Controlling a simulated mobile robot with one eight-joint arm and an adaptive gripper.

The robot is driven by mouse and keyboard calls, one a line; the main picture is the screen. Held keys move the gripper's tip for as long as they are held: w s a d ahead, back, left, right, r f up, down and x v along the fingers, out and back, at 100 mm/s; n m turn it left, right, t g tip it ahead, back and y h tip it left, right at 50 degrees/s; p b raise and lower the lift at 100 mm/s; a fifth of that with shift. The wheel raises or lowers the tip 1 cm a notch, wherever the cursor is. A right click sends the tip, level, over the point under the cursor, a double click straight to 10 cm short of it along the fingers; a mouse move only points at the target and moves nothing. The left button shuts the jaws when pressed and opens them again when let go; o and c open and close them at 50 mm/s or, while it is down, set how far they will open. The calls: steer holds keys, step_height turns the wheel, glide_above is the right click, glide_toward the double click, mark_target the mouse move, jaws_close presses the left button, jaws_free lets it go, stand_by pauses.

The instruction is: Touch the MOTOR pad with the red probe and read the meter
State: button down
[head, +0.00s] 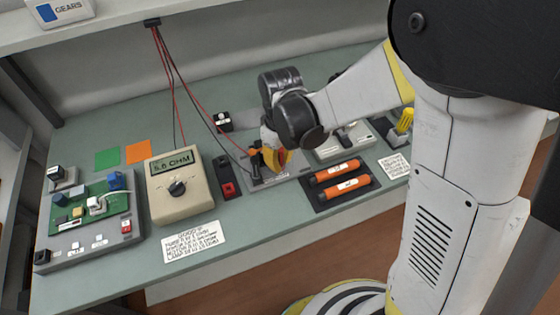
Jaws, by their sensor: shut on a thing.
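My gripper (268,160) is low over a grey test plate (287,173) in the middle of the bench. It is shut, and the red lead (208,110) runs down to it, so it appears to hold the red probe. The probe body and tip are hidden by the fingers. The MOTOR pad's label cannot be read, and I cannot tell exactly which spot the tip touches. The beige meter (180,203) stands left of the gripper, with its display (173,163) reading about 5.6 OHM. A black lead (212,125) also runs to the plate beside the gripper.
Two orange-and-black cartridges (338,171) lie right of the gripper. A green circuit board (90,213) is at left. A text card (193,240) lies in front of the meter. The leads hang from a shelf clip (152,22).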

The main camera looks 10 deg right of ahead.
steer(key=shift+r+p, duration=2.55)
steer(key=shift+r, duration=0.95)
steer(key=d+f+m, duration=0.1)
steer(key=d+m, duration=0.2)
steer(key=d, duration=0.1)
steer(key=w+d+f+m+b, duration=0.1)
steer(key=d+m, duration=0.2)
steer(key=d, duration=0.2)
steer(key=w+d+f+m+b, duration=0.1)
steer(key=d+m, duration=0.2)
steer(key=d, duration=0.1)
steer(key=shift+w+d+f, duration=0.2)
steer(key=shift+d+f, duration=0.1)
steer(key=shift+f, duration=0.1)
